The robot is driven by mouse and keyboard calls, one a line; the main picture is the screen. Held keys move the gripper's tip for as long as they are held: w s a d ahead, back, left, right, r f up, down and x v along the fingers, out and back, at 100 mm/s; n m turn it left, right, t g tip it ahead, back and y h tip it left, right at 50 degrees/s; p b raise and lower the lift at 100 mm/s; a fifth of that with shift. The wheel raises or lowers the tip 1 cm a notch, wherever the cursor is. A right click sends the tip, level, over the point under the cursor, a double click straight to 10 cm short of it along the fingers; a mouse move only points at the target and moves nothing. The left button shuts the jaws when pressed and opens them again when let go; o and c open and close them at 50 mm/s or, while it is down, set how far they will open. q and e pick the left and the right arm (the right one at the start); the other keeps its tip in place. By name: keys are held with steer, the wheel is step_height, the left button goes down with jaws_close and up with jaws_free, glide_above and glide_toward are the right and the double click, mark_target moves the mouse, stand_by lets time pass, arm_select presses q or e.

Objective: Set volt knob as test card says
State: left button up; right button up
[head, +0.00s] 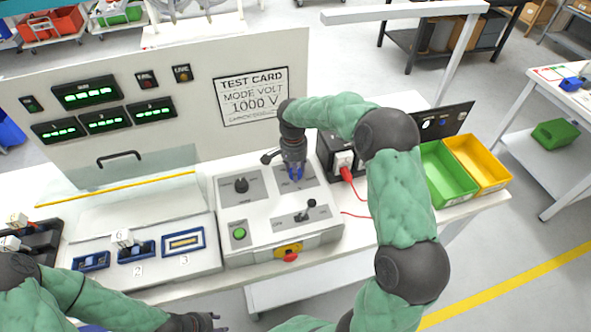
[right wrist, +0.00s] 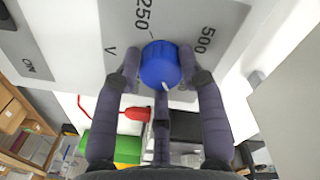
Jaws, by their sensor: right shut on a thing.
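The blue volt knob (right wrist: 160,64) sits on the grey panel with the marks 250 and 500 beside it in the right wrist view. Its white pointer shows at the knob's lower edge, away from the 250 mark; the mark it faces is hidden. My right gripper (head: 292,170) has its fingers closed around the knob, and they also show in the right wrist view (right wrist: 160,88). The test card (head: 251,96) on the upright board reads MODE VOLT 1000 V. My left gripper (head: 216,322) is at the bottom edge, partly cut off, away from the panel.
The control box also has a black knob (head: 241,185), a green button (head: 239,234), a lever (head: 306,212) and a red stop button (head: 290,256). A black box with a red cable (head: 347,174) stands behind my right arm. Green (head: 446,176) and yellow (head: 478,162) bins are at right.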

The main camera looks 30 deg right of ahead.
steer(key=m, duration=0.6)
steer(key=shift+s+a+f+m, duration=0.1)
steer(key=shift+a+f+m, duration=0.15)
steer(key=shift+m, duration=0.05)
steer(key=m, duration=0.5)
steer(key=shift+y, duration=0.3)
steer(key=shift+r+m, duration=0.1)
steer(key=shift+m, duration=0.2)
steer(key=o, duration=1.1)
steer(key=shift+w, duration=0.35)
steer(key=shift+d+r, duration=0.1)
steer(key=shift+r, duration=0.05)
